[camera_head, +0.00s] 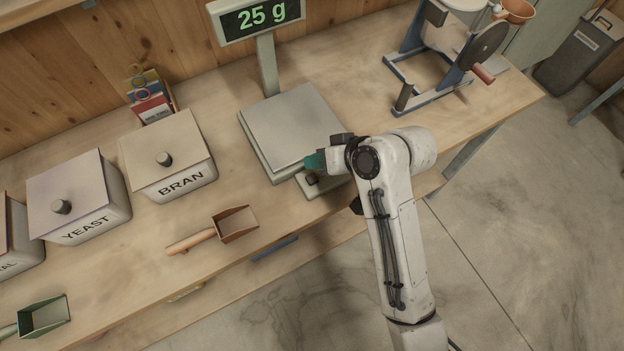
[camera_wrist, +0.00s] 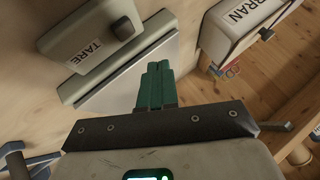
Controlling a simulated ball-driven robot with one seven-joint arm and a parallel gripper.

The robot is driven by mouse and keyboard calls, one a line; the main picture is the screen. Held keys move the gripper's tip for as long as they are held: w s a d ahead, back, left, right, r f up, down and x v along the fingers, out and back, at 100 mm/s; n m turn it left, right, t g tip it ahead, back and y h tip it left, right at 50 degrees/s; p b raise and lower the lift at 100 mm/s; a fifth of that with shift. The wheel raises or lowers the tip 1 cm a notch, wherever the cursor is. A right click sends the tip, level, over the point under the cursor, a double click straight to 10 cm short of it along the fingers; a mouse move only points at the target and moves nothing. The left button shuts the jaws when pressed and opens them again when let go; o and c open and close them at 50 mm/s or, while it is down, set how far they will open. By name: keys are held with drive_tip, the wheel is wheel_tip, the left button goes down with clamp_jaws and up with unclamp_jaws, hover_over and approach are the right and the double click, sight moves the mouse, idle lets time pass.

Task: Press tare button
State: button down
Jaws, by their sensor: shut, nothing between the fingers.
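The scale (camera_head: 291,130) stands on the bench, and its raised display (camera_head: 258,17) reads 25 g in green. A small pad at its front right carries the dark tare button (camera_head: 311,180). In the wrist view the black button (camera_wrist: 122,27) sits beside a white TARE label (camera_wrist: 87,51). My gripper (camera_head: 314,160), with teal fingers, is shut and empty over the front right edge of the scale pan, close to the button. In the wrist view the shut fingertips (camera_wrist: 158,66) are apart from the button, which is to their upper left.
Lidded bins marked BRAN (camera_head: 168,153) and YEAST (camera_head: 79,195) stand left of the scale. A scoop (camera_head: 235,224) lies in front of them, and a green scoop (camera_head: 44,315) lies lower left. A hand-cranked device (camera_head: 440,60) stands right. Seed packets (camera_head: 149,96) stand behind the bran bin.

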sight(316, 179)
drive_tip(key=shift+f+b, duration=0.9)
drive_tip(key=shift+f, duration=1.05)
idle(0.5)
drive_tip(key=shift+f, duration=0.4)
drive_tip(key=shift+f, duration=0.45)
idle(0.8)
drive_tip(key=shift+r, duration=0.15)
drive_tip(key=shift+r+p, duration=0.75)
drive_tip(key=shift+p, duration=0.1)
